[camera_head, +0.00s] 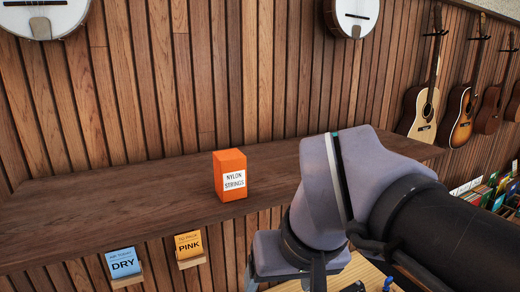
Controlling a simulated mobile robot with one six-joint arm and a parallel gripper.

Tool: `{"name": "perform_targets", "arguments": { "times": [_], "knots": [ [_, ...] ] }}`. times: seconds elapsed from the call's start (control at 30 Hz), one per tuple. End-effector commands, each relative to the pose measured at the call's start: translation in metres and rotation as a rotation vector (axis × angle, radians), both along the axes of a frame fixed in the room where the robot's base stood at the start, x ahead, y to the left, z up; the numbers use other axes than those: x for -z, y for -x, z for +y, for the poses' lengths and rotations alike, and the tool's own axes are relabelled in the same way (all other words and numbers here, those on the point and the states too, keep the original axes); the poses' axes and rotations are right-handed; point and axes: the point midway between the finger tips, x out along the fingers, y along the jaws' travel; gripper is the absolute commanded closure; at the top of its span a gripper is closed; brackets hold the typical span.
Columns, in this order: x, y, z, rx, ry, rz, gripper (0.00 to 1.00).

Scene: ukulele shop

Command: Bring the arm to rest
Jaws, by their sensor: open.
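My arm fills the right and lower middle of the head view. Its grey and black links are bent in front of the wooden shelf (110,205) and hide part of its right side. My gripper does not show in this view, so I cannot see its fingers or anything between them. No wrist view is given.
An orange box (229,162) labelled "NYLON STRINGS" stands upright on the shelf, left of my arm. Blue "DRY" (122,262) and orange "PINK" (188,244) cards sit below the shelf edge. Guitars (422,108) hang at right. A light wooden surface (345,275) shows below.

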Motion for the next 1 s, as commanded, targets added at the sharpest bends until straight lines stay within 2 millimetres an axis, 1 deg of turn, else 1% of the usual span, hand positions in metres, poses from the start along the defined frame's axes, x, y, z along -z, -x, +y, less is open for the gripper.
{"name": "perform_targets", "arguments": {
  "times": [0.03,0.07,0.1,0.17,0.2,0.27,0.3,0.37,0.4,0.5,0.57,0.63,1.0],
  "knots": [
    [0.052,0.006,-0.007,0.032,-0.016,-0.001,0.26],
    [0.074,0.011,-0.012,0.057,-0.028,-0.003,0.26],
    [0.107,0.017,-0.019,0.091,-0.046,-0.004,0.26],
    [0.158,0.028,-0.029,0.150,-0.076,-0.009,0.26],
    [0.192,0.035,-0.035,0.191,-0.097,-0.012,0.26],
    [0.242,0.045,-0.044,0.251,-0.128,-0.019,0.26],
    [0.274,0.052,-0.049,0.291,-0.147,-0.024,0.26],
    [0.317,0.061,-0.055,0.347,-0.176,-0.030,0.26],
    [0.342,0.066,-0.059,0.382,-0.192,-0.035,0.26],
    [0.387,0.076,-0.066,0.449,-0.224,-0.044,0.26],
    [0.402,0.080,-0.068,0.474,-0.237,-0.047,0.26],
    [0.410,0.082,-0.069,0.492,-0.246,-0.051,0.26],
    [0.410,0.083,-0.070,0.497,-0.248,-0.051,0.26]
  ]
}}
